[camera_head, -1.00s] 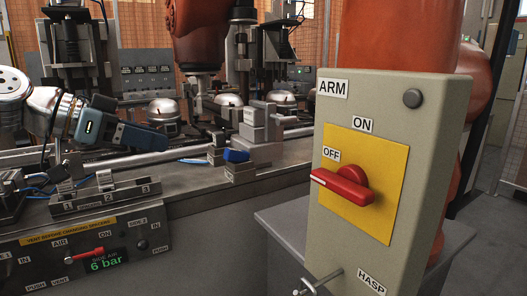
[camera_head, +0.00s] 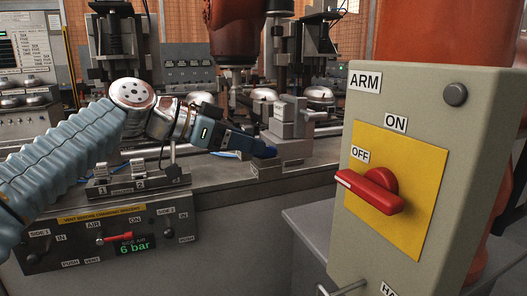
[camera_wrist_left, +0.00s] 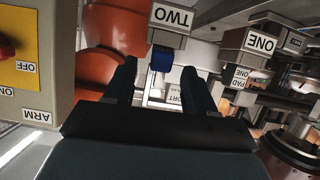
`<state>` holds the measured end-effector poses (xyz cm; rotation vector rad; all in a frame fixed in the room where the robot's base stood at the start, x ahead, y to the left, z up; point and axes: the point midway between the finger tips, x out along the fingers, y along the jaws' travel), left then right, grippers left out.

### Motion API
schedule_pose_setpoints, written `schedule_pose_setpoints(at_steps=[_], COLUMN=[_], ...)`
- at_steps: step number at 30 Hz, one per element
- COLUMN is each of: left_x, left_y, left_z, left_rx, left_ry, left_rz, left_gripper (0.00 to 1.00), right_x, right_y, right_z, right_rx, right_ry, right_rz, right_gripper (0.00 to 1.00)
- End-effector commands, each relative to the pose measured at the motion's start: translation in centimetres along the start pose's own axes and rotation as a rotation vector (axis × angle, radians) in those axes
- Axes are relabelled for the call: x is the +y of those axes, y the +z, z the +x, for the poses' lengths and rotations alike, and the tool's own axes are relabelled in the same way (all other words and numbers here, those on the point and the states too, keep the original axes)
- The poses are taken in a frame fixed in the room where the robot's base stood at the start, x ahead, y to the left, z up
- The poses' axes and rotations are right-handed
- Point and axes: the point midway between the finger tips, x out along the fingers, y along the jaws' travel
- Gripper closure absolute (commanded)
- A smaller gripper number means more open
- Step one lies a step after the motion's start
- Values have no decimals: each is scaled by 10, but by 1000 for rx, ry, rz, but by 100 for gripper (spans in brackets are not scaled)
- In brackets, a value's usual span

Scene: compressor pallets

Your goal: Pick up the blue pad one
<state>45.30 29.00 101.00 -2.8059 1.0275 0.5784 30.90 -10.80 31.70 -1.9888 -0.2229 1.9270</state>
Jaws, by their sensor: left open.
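A small blue pad (camera_head: 267,152) sits on a low grey block at the bench's front edge, close to the tip of my left gripper (camera_head: 250,143). In the left wrist view, a blue piece (camera_wrist_left: 162,60) shows between the fingertips of my open left gripper (camera_wrist_left: 159,74), beside a block labelled TWO (camera_wrist_left: 172,20). I cannot tell whether the fingers touch it. Grey blocks labelled ONE (camera_wrist_left: 252,44) and PAD ONE (camera_wrist_left: 239,78) stand to the right in that upside-down view. My right gripper is not in view.
A large switch box marked ARM (camera_head: 410,160) stands close at the right. Stepped grey blocks (camera_head: 288,122) stand just behind the pad. An air panel (camera_head: 115,235) is on the bench front, with a numbered rack (camera_head: 135,185) above it.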

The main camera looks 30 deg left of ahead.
Motion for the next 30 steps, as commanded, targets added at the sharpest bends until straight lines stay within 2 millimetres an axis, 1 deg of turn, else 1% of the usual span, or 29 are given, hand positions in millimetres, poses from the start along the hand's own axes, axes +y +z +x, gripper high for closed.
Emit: schedule_pose_setpoints(at_steps=[1,3,6,12,13,21,24,30], left_x=[0,0,0,0,0,0,0,0], left_y=[1,1,1,1,1,1,1,0], left_z=[9,18,26,27,27,27,27,27], left_rx=[-2,-2,-1,0,0,0,0,0], left_ry=[2,2,2,1,1,1,1,1], left_rz=[0,0,0,0,0,0,0,0], left_gripper=[45,45,45,45,46,88,100,100], right_x=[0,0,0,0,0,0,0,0], right_y=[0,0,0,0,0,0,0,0], right_z=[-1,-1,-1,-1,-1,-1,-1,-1], right_rx=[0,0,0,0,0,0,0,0], right_ry=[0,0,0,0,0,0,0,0], right_rz=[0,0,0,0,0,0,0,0], right_gripper=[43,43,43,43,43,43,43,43])
